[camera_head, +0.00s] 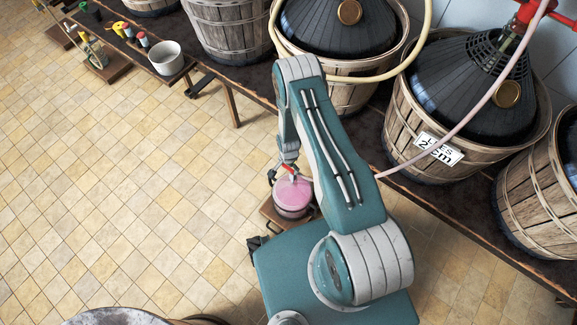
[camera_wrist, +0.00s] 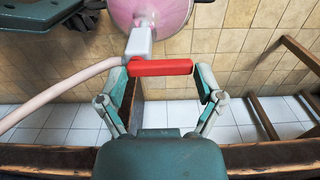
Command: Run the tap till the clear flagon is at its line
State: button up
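The clear flagon (camera_head: 291,199) holds pink liquid and stands on a low wooden stand in the head view. Its pink top also shows at the upper edge of the wrist view (camera_wrist: 178,14). I cannot make out a fill line. The tap has a pale body (camera_wrist: 139,41) and a red lever (camera_wrist: 160,67), and sits by the flagon's top; the red lever also shows in the head view (camera_head: 289,169). My gripper (camera_wrist: 161,78) is open, one finger near each end of the lever. I cannot tell whether they touch it.
A pale pink hose (camera_head: 455,125) runs from a red fitting on a basketed demijohn (camera_head: 455,80) towards the tap. More baskets line the dark bench (camera_head: 440,195). A white pot (camera_head: 167,58) and small tools stand at upper left. The tiled floor (camera_head: 130,150) is clear.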

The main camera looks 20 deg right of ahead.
jog(key=shift+c, duration=0.4)
jog(key=n, duration=0.4)
jog(key=shift+s+a+n, duration=0.35)
jog(key=shift+s+n, duration=0.05)
jog(key=o, duration=0.9)
jog(key=shift+f, duration=0.1)
notch_tip(320, 180, up, 12)
